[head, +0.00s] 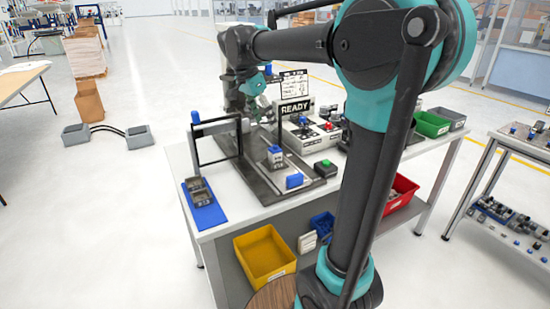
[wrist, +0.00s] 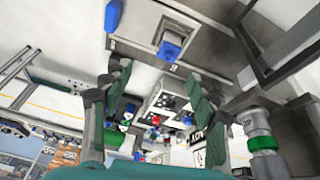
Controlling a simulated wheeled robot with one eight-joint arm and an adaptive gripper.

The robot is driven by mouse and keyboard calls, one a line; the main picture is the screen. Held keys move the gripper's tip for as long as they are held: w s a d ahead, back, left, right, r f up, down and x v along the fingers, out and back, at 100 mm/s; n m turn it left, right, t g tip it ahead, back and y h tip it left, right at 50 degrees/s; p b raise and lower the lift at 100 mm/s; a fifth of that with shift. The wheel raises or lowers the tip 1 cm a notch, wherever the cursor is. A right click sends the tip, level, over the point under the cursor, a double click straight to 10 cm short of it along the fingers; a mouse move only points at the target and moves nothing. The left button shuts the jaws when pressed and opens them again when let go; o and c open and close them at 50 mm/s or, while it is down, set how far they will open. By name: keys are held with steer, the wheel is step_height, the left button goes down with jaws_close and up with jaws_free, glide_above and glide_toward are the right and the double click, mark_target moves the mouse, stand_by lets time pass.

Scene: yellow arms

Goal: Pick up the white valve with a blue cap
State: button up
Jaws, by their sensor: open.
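A white valve with a blue cap (head: 275,156) stands on the grey fixture plate (head: 262,186) on the workbench. In the wrist view the white valve with its blue cap (wrist: 170,48) is near the top, a little right of centre, beyond the fingertips. My gripper (wrist: 158,85) is open, its two green-padded fingers spread wide with nothing between them. In the head view my gripper is small, at the back of the bench behind the valve, and its fingers are hard to make out. The valve and gripper are apart.
A black frame (head: 215,130) stands left of the valve. A box with a READY sign (head: 295,108) is behind. A blue tray (head: 204,206) with grey parts sits at the bench's left. A yellow bin (head: 264,255) is below.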

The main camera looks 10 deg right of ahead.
mark_target(273, 147)
steer(key=w+f, duration=0.1)
steer(key=f, duration=0.2)
steer(key=w+d+f+m, duration=0.1)
steer(key=f, duration=0.3)
steer(key=w+d+f+m, duration=0.1)
steer(key=f, duration=0.2)
steer(key=shift+d+f+h, duration=0.15)
steer(key=shift+f+h, duration=0.15)
steer(key=shift+f, duration=0.05)
steer(key=shift+x, duration=2.6)
steer(key=shift+w+d+r, duration=0.1)
steer(key=shift+w, duration=0.05)
steer(key=c, duration=1.3)
steer(key=shift+o, duration=0.2)
